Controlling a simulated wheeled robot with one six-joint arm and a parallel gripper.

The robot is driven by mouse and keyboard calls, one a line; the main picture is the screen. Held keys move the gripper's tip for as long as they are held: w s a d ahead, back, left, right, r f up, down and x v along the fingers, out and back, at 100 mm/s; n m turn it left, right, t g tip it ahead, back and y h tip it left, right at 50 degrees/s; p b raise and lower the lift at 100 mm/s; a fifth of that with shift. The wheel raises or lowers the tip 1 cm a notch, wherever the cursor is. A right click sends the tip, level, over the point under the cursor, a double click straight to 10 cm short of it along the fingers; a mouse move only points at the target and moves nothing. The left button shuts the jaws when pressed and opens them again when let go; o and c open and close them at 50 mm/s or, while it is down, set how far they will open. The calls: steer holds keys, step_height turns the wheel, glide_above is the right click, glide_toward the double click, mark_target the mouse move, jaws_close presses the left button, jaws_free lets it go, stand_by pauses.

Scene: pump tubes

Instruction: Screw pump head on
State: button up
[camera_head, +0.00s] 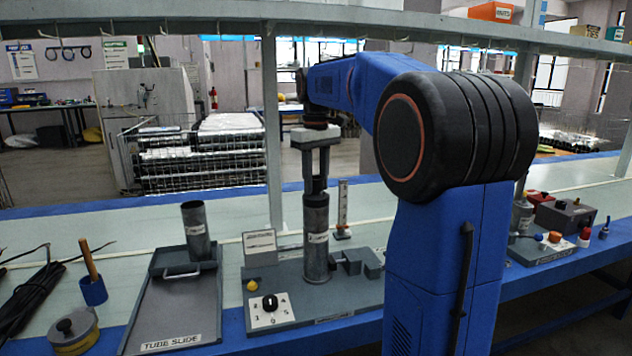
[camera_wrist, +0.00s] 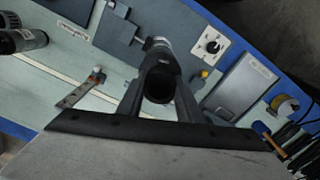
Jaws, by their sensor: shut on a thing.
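The base plate carries a numbered dial (camera_head: 270,303), a yellow knob (camera_head: 252,285) and a grey stepped block (camera_head: 362,262). A tray marked TUBE SLIDE (camera_head: 170,305) with another tube (camera_head: 196,230) lies left. A small upright gauge (camera_head: 342,210) stands behind. An overhead shelf (camera_head: 200,18) spans above.

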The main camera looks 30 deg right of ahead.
steer(key=m, duration=0.3)
stand_by(0.4)
steer(key=shift+m, duration=1.7)
steer(key=shift+m, duration=1.8)
steer(key=shift+m, duration=1.7)
